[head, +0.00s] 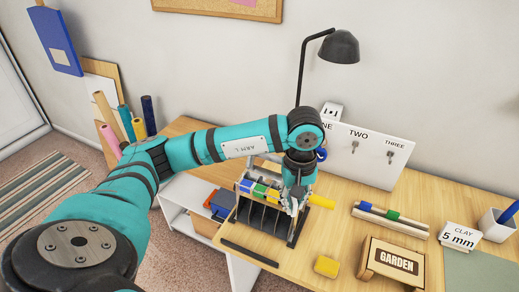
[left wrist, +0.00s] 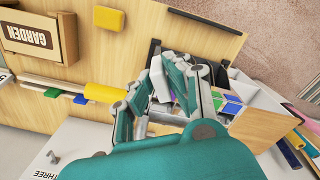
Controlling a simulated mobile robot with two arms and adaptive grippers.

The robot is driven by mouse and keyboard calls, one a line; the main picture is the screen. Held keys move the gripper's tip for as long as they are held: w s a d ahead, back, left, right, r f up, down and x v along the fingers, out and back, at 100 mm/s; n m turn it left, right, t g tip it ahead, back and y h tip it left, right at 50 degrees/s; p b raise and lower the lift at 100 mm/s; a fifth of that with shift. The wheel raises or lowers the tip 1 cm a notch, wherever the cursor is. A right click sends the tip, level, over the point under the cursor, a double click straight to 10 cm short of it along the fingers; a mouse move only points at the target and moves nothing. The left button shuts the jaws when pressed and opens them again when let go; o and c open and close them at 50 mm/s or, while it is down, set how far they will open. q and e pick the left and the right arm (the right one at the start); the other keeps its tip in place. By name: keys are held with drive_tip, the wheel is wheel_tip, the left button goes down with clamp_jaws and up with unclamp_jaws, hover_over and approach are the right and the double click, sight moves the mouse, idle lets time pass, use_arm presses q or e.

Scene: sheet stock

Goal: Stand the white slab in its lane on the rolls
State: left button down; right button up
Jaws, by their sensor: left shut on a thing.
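My left gripper (head: 294,203) is over the right end of a dark rack (head: 258,217) with several upright dividers and lanes. Blue, green and yellow (head: 273,194) markings sit along the rack's back. In the left wrist view the left gripper (left wrist: 172,90) is shut on a thin pale piece (left wrist: 157,80), which looks like the white slab; the fingers hide most of it. I cannot tell whether the slab touches the rack or its rolls. My right gripper is not in view.
A yellow block (head: 326,266) and a GARDEN box (head: 393,263) stand on the table to the right. Behind them lies a tray with blue and green pieces (head: 392,215). A white board with hooks (head: 365,155) and a black lamp (head: 340,47) stand at the back.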

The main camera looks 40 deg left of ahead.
use_arm(q)
drive_tip(key=w+a+n, duration=0.1)
drive_tip(key=n, duration=0.1)
drive_tip(key=w+a+n+p, duration=0.1)
drive_tip(key=w+a+n, duration=0.1)
drive_tip(key=w+a+r+n+p, duration=0.1)
drive_tip(key=n, duration=0.1)
drive_tip(key=shift+w+a+n, duration=0.35)
drive_tip(key=shift+n, duration=0.05)
drive_tip(key=a+n, duration=0.1)
drive_tip(key=w+a+f+n, duration=0.1)
drive_tip(key=n, duration=0.1)
drive_tip(key=w+a+f+n, duration=0.1)
drive_tip(key=a+n, duration=0.1)
drive_tip(key=shift+w+f, duration=0.1)
drive_tip(key=shift+f, duration=0.15)
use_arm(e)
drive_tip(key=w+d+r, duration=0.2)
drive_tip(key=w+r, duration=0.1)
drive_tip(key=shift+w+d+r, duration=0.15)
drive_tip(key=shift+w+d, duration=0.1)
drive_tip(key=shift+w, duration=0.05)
